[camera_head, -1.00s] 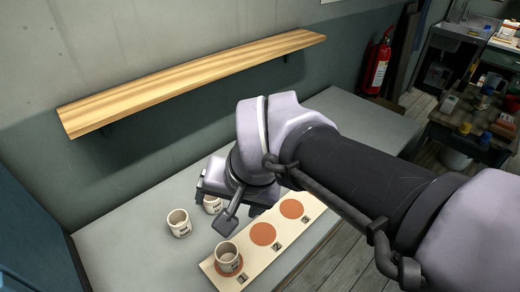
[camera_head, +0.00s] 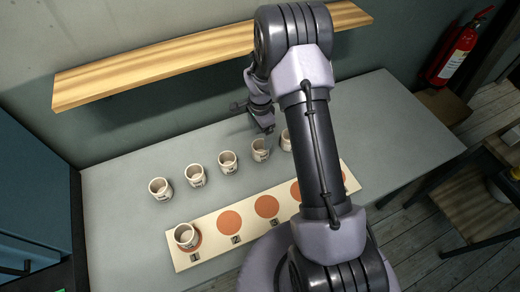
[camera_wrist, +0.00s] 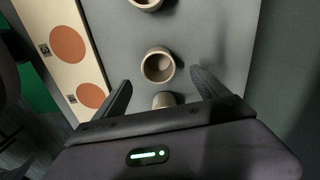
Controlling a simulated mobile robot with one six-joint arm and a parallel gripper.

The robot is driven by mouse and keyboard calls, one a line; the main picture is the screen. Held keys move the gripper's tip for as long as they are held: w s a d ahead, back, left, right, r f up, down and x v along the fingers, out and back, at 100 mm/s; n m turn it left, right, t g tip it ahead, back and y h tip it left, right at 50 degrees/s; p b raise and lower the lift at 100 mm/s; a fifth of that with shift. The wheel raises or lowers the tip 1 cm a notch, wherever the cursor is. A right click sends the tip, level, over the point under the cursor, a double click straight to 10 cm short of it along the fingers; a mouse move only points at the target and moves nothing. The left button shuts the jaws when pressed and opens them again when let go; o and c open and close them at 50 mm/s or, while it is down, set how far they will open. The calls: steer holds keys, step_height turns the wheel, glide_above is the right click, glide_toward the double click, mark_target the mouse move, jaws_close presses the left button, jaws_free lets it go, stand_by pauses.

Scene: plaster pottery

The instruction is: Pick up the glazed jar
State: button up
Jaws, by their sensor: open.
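Several cream jars with small dark marks stand upright in a row on the grey table in the head view: a jar at the left end (camera_head: 160,188), then a second (camera_head: 195,175), a middle one (camera_head: 228,162), one by my gripper (camera_head: 261,150) and one partly behind my arm (camera_head: 286,140). Another jar (camera_head: 186,236) stands on the board's first disc. I cannot tell which is the glazed one. My gripper (camera_head: 253,117) is open and empty, near the row. In the wrist view, a jar (camera_wrist: 158,66) shows just beyond the open fingers (camera_wrist: 161,80), apart from them.
A cream board (camera_head: 213,239) with terracotta discs and numbered tags lies along the table's front; my arm hides part of it. A wooden shelf (camera_head: 150,74) hangs on the wall behind. A fire extinguisher (camera_head: 455,50) is at the right. The table's right side (camera_head: 400,120) is clear.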

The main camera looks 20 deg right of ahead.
mark_target(261, 146)
steer(key=f, duration=0.7)
steer(key=shift+s+f+b, duration=0.15)
steer(key=shift+s+b, duration=0.05)
steer(key=shift+b, duration=0.2)
steer(key=shift+f, duration=0.4)
steer(key=shift+r, duration=0.1)
steer(key=c, duration=1.6)
